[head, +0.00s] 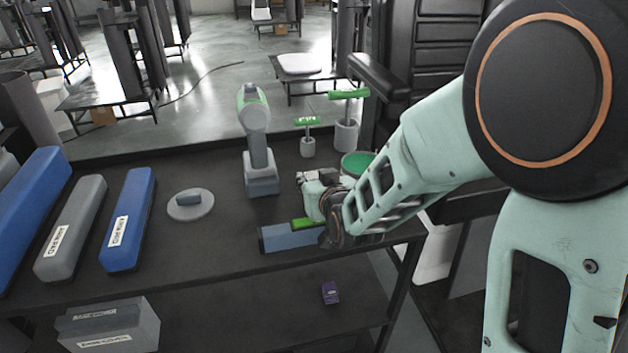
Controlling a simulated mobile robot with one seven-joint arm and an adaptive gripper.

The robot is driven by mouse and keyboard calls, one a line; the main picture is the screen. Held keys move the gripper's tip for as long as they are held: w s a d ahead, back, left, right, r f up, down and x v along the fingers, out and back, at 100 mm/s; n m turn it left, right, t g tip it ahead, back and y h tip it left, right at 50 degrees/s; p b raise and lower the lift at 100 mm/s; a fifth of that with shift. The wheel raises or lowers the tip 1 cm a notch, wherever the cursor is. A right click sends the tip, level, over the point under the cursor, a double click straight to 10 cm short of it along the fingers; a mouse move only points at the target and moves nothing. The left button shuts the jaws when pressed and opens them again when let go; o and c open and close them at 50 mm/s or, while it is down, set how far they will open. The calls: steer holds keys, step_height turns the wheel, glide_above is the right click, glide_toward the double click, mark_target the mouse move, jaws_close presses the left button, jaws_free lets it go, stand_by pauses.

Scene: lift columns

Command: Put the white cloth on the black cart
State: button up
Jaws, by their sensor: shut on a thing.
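The black cart (215,235) is the dark two-level bench in front of me, its top holding several tools. My gripper (308,181) is at the end of my arm, above the right part of the top, and is mostly hidden by my wrist. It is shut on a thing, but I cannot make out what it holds. I cannot pick out a white cloth for certain. A flat white item (300,64) lies on a low table in the background, too far away to identify.
Long blue (128,219) and grey (71,228) cases lie on the left of the top. A round grey disc (190,205) and an upright grey-green tool (259,150) stand mid-top. A blue-grey block (287,237) lies beside my wrist. The lower shelf holds a grey box (108,325).

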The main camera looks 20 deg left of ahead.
steer(key=shift+f, duration=0.15)
steer(key=o, duration=1)
steer(key=shift+r, duration=0.2)
